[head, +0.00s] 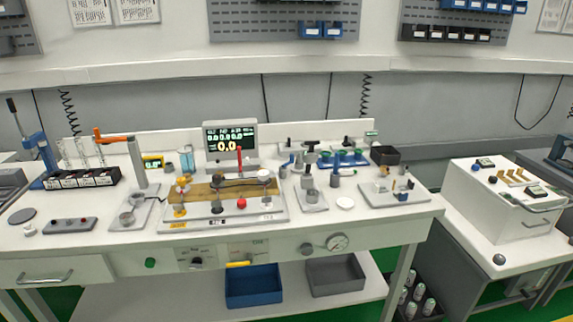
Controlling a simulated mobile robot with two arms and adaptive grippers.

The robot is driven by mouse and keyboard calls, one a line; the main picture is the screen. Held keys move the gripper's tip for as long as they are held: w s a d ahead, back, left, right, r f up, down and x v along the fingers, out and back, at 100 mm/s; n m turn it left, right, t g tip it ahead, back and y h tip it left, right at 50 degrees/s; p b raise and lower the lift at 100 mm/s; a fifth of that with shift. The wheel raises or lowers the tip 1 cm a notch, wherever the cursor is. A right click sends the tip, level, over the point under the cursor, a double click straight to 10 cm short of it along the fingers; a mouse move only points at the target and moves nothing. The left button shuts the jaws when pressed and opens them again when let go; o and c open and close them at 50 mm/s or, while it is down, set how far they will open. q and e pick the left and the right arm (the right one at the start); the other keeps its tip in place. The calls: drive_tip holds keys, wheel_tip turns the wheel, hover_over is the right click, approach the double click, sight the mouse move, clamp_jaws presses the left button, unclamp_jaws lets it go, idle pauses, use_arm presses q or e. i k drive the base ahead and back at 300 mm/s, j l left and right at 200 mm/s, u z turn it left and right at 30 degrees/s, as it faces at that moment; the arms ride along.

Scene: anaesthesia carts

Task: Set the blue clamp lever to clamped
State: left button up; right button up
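I cannot tell for sure which part is the blue clamp lever. Small blue parts show at the centre right of the white workbench (380,229): a blue fixture with green round pieces (345,158) and a small upright blue-grey piece (335,176) in front of it. They are too small to read any lever position. A blue press (37,155) with a raised black-tipped handle stands at the far left. Neither of my grippers is in view.
A display (231,138) stands behind a fixture with a red lever (240,157). An orange-handled post (137,163) stands to its left. Below are a blue bin (253,287) and a grey bin (335,275). A white drawer cabinet (508,200) stands right, across a gap.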

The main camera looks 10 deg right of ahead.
sight(283, 170)
drive_tip(key=i+l, duration=0.25)
drive_tip(key=i, duration=0.25)
drive_tip(key=i+l, duration=0.2)
drive_tip(key=i, duration=0.25)
drive_tip(key=i+l, duration=0.25)
drive_tip(key=i, duration=0.25)
drive_tip(key=l+z, duration=0.05)
